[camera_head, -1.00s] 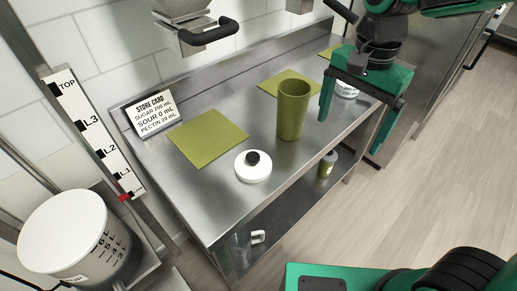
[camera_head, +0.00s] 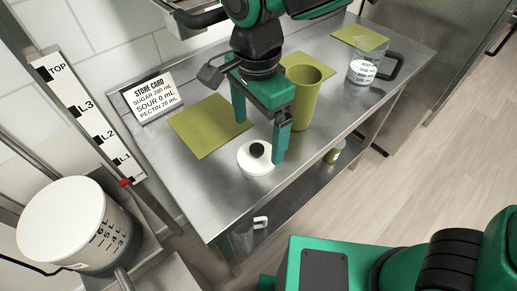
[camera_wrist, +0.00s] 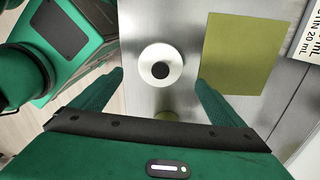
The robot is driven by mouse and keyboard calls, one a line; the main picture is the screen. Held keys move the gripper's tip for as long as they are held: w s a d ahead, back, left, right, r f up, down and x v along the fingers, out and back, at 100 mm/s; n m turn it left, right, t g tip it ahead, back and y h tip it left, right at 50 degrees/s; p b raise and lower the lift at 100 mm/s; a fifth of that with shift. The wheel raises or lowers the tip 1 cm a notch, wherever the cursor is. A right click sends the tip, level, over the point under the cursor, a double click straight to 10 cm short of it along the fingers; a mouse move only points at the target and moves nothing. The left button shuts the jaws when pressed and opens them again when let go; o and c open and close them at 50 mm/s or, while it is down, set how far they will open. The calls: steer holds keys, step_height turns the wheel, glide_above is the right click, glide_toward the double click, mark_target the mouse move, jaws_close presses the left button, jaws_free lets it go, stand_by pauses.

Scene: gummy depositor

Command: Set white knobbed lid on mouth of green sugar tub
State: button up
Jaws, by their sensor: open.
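The white lid (camera_head: 254,163) with a black knob lies on the steel table near its front edge. In the wrist view the lid (camera_wrist: 161,80) sits between and beyond my finger tips. The green sugar tub (camera_head: 303,95) stands upright behind the lid to the right, partly hidden by my gripper; its mouth appears open and uncovered. My gripper (camera_head: 260,138) is open and empty, its fingers pointing down above the lid, one to each side of it in the picture. I cannot tell the exact height of the fingertips over the lid.
A green mat (camera_head: 203,127) lies left of my gripper, and a store card (camera_head: 150,96) stands behind it. A glass jug (camera_head: 365,70) with white contents stands at the back right near another mat (camera_head: 358,37). A white bucket (camera_head: 68,220) is at the left.

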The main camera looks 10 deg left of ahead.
mark_target(257, 147)
steer(key=shift+a+f, duration=0.1)
steer(key=shift+f, duration=2.95)
steer(key=c, duration=1.1)
